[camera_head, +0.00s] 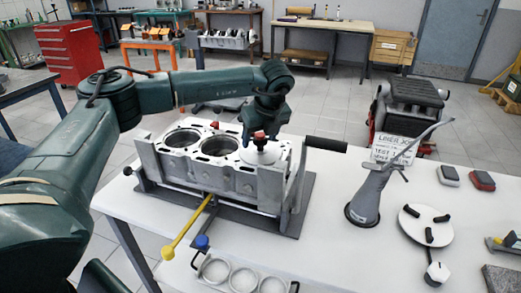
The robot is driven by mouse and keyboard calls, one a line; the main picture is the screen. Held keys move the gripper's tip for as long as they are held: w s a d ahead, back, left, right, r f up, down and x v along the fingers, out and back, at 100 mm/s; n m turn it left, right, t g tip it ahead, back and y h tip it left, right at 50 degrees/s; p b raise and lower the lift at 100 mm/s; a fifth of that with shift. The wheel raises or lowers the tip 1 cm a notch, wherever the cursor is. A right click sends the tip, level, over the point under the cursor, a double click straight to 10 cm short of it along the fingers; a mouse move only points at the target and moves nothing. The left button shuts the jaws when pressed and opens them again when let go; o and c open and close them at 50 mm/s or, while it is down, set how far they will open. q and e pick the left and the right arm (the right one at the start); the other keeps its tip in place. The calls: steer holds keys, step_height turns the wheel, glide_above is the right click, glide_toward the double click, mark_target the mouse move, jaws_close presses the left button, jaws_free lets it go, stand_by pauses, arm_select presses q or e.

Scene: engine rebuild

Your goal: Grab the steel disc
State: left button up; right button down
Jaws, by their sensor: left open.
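A pale metal disc (260,153) with a red knob on top lies over the rightmost bore of the engine block (213,165). The block's other two bores are open. My left gripper (263,122) reaches in from the left and points down just above the red knob. It is open. Its fingers are small and dark here, and I cannot tell whether they straddle or touch the knob. A second pale round plate (425,224) with black pegs lies on the table at the right. My right gripper is out of view.
The block sits in a grey cradle with a black handle (326,144) at its right. A yellow-ended bar (186,230) and a ring tray (241,275) are in front.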

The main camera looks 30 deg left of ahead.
arm_select(q)
steer(key=shift+r, duration=0.1)
steer(key=c, duration=1.3)
